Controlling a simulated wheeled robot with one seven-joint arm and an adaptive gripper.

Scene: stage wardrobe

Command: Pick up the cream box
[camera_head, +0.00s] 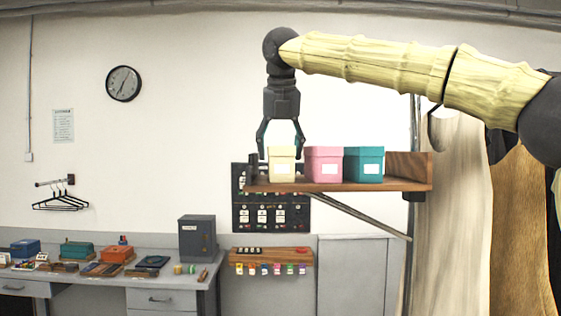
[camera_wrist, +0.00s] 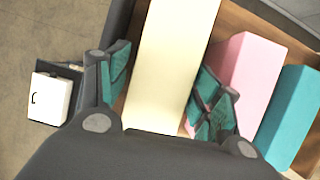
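The cream box (camera_head: 281,166) stands at the left end of a wooden wall shelf (camera_head: 408,185), beside a pink box (camera_head: 323,166) and a teal box (camera_head: 364,166). My gripper (camera_head: 281,153) points down over the cream box, with its fingers spread. In the wrist view the cream box (camera_wrist: 168,65) lies between the two open fingers of my gripper (camera_wrist: 165,95). The right finger is in the narrow space between the cream box and the pink box (camera_wrist: 247,80). I cannot tell whether either finger touches the cream box.
The teal box (camera_wrist: 288,115) is just beyond the pink one. The shelf has a raised end panel (camera_head: 409,166) at its right. A dark panel (camera_head: 270,218) is on the wall below. A workbench (camera_head: 110,278) with several boxes stands at the lower left.

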